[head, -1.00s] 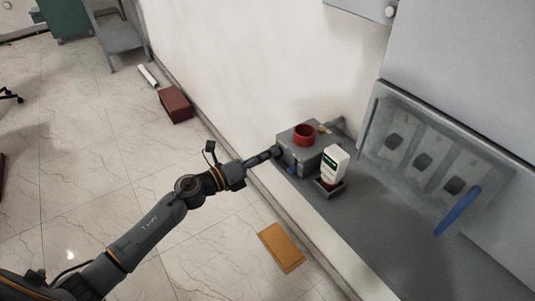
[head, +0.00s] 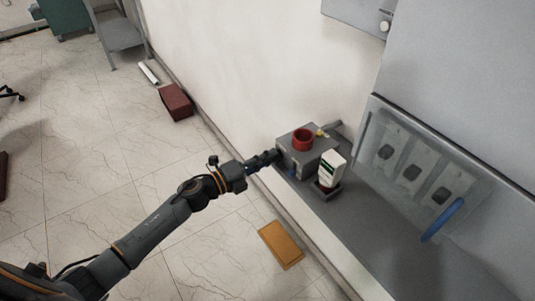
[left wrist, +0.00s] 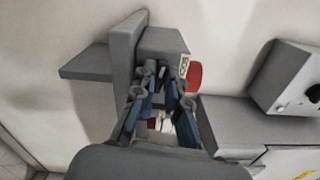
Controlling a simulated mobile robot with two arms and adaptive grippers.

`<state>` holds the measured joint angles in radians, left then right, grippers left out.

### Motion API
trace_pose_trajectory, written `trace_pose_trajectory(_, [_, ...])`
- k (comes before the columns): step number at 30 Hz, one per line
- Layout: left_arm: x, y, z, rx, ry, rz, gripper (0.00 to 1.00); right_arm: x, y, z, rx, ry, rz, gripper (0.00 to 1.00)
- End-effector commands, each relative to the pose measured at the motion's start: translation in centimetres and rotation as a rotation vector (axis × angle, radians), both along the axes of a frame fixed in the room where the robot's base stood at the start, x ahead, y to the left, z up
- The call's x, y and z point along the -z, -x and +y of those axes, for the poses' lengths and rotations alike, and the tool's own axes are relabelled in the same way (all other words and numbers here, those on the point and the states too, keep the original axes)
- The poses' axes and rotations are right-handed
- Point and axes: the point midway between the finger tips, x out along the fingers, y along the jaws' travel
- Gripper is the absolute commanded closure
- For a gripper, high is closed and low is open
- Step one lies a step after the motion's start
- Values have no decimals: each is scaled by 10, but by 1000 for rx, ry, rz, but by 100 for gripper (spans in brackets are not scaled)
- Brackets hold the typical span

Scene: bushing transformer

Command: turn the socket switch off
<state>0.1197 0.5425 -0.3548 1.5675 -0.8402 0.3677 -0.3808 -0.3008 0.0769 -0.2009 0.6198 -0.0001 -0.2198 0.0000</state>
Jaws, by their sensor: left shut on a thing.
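The grey socket box (head: 308,152) stands on the grey ledge against the wall, with a red ring (head: 302,139) on top. My left gripper (head: 275,156) is at the box's left side. In the left wrist view, my left gripper (left wrist: 165,105) has its fingers against the grey box (left wrist: 160,42), beside a small label (left wrist: 184,66) and the red part (left wrist: 195,77). It is shut on the socket switch, which the fingers mostly hide. I cannot read the switch's position. My right gripper is not in view.
A white container (head: 331,166) stands right of the box on the ledge. A clear-covered panel with a blue handle (head: 442,220) is at right. A brown-red box (head: 176,102) and an orange board (head: 281,245) lie on the floor. Open floor is at left.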

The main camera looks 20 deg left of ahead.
Motion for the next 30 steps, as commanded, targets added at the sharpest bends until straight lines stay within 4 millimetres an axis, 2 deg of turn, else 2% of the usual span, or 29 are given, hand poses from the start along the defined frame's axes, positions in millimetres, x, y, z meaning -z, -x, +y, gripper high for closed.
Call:
trace_pose_trajectory(12, [1, 0, 1, -2, 144, 113, 100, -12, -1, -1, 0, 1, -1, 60])
trace_pose_trajectory(28, [2, 0, 1, -2, 162, 127, 100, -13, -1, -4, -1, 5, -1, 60])
trace_pose_trajectory(29, [2, 0, 1, -2, 162, 127, 81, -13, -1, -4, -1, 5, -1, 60])
trace_pose_trajectory(30, [2, 0, 1, -2, 162, 127, 73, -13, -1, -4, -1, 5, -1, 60])
